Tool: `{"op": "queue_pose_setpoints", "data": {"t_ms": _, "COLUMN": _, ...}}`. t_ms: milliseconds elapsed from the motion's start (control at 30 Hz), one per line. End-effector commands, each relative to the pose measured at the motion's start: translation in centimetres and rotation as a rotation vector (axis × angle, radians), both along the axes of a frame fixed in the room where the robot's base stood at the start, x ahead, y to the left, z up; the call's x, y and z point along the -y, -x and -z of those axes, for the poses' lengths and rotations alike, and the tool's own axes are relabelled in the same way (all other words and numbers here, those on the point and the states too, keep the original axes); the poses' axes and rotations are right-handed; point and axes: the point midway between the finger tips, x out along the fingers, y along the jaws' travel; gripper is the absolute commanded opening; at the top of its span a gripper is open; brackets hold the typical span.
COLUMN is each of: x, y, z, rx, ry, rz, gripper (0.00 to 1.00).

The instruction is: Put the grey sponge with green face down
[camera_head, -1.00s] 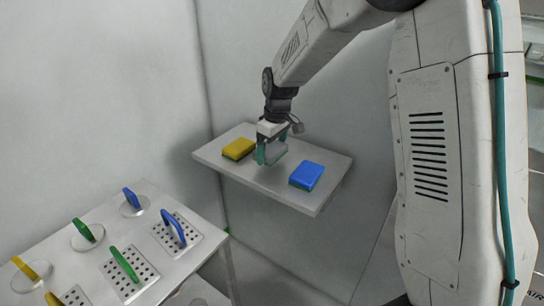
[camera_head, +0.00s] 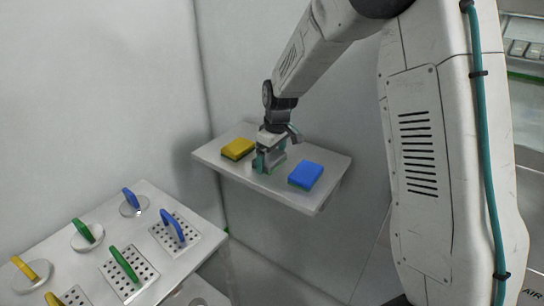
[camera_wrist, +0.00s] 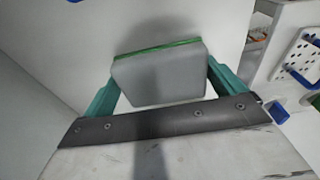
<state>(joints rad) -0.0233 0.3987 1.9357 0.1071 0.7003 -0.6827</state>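The grey sponge (camera_wrist: 160,77) is between my gripper's teal fingers in the wrist view, which appear to touch its two sides. Its grey face is toward the wrist camera and its green layer (camera_wrist: 158,48) shows as a thin strip along the far edge. In the head view my gripper (camera_head: 270,162) points down, low over the wall shelf (camera_head: 318,196), between the yellow and blue sponges. The grey sponge is mostly hidden there by the fingers. I cannot tell whether its underside touches the shelf.
The yellow sponge (camera_head: 238,148) lies left of my gripper and the blue sponge (camera_head: 306,174) lies right, both close by. A table (camera_head: 200,250) at lower left holds several handled discs and perforated plates. Walls stand behind and left of the shelf.

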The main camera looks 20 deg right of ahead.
Motion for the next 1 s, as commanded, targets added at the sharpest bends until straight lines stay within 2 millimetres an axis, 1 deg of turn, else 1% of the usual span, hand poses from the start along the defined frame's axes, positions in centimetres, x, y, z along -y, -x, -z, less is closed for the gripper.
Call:
{"op": "queue_pose_setpoints", "data": {"t_ms": 33, "x": -0.2, "y": 0.6, "z": 1.0, "rx": -0.019, "ry": 0.001, "rz": -0.001, "gripper": 1.0}}
{"op": "queue_pose_setpoints", "data": {"t_ms": 133, "x": -0.3, "y": 0.6, "z": 1.0, "rx": -0.021, "ry": 0.0, "rz": -0.002, "gripper": 1.0}}
{"op": "queue_pose_setpoints", "data": {"t_ms": 333, "x": -0.3, "y": 0.6, "z": 0.9, "rx": -0.02, "ry": 0.0, "rz": -0.003, "gripper": 1.0}}
{"op": "queue_pose_setpoints", "data": {"t_ms": 433, "x": -0.3, "y": 0.6, "z": 0.1, "rx": -0.018, "ry": 0.0, "rz": -0.004, "gripper": 1.0}}
{"op": "queue_pose_setpoints", "data": {"t_ms": 567, "x": 0.0, "y": 0.7, "z": -2.3, "rx": -0.013, "ry": 0.0, "rz": -0.002, "gripper": 1.0}}
{"op": "queue_pose_setpoints", "data": {"t_ms": 800, "x": 0.6, "y": 1.1, "z": -7.9, "rx": -0.009, "ry": 0.001, "rz": 0.0, "gripper": 1.0}}
{"op": "queue_pose_setpoints", "data": {"t_ms": 900, "x": 0.7, "y": 1.2, "z": -9.8, "rx": -0.009, "ry": 0.0, "rz": 0.0, "gripper": 1.0}}
{"op": "queue_pose_setpoints", "data": {"t_ms": 1000, "x": 0.8, "y": 1.4, "z": -11.1, "rx": -0.009, "ry": 0.001, "rz": 0.0, "gripper": 1.0}}
